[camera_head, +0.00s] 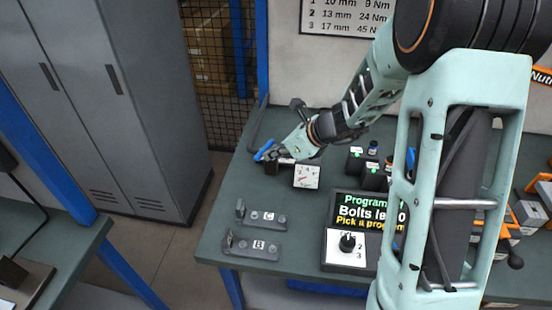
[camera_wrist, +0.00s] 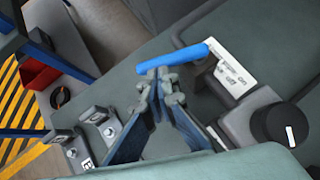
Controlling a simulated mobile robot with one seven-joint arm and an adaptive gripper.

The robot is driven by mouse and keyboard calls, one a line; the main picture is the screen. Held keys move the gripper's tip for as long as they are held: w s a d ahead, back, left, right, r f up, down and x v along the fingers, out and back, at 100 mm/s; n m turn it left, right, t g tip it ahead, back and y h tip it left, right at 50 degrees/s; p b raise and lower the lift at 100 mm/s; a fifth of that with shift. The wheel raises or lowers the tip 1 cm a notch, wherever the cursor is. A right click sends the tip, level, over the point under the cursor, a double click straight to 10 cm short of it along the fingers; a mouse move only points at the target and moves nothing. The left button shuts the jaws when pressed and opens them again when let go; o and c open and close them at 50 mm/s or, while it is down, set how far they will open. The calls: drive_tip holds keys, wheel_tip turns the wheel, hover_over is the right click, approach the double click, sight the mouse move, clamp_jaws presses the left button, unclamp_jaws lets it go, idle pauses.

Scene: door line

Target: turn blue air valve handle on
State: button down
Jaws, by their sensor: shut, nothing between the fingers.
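The blue air valve handle (camera_wrist: 180,60) is a flat blue lever above the bench, beside a white plate (camera_wrist: 232,72) marked "on" and "off". Its free end points left in the wrist view, away from the plate. In the head view the handle (camera_head: 264,150) shows at the bench's far left corner. My gripper (camera_wrist: 160,76) is shut and empty, with its fingertips right at the lever's free half. I cannot tell whether they touch it. In the head view my gripper (camera_head: 276,153) partly hides the valve body.
A box with a black knob (camera_wrist: 284,126) stands close to the valve. Fixtures marked C (camera_head: 262,218) and B (camera_head: 252,246) sit on the bench's left side. A program screen (camera_head: 366,212) stands in the middle. A grey locker (camera_head: 130,100) stands left, across a floor gap.

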drive_tip(key=a+m+t+h+b, duration=0.1)
drive_tip(key=m+b, duration=0.1)
drive_tip(key=a+m+t+h+b, duration=0.1)
drive_tip(key=m, duration=0.1)
drive_tip(key=shift+w+a+f+b, duration=0.15)
drive_tip(key=shift+a+b, duration=0.2)
drive_tip(key=shift+a, duration=0.05)
drive_tip(key=shift+w+a, duration=1.7)
drive_tip(key=shift+w, duration=0.15)
drive_tip(key=shift+w+a, duration=0.1)
drive_tip(key=shift+w, duration=0.05)
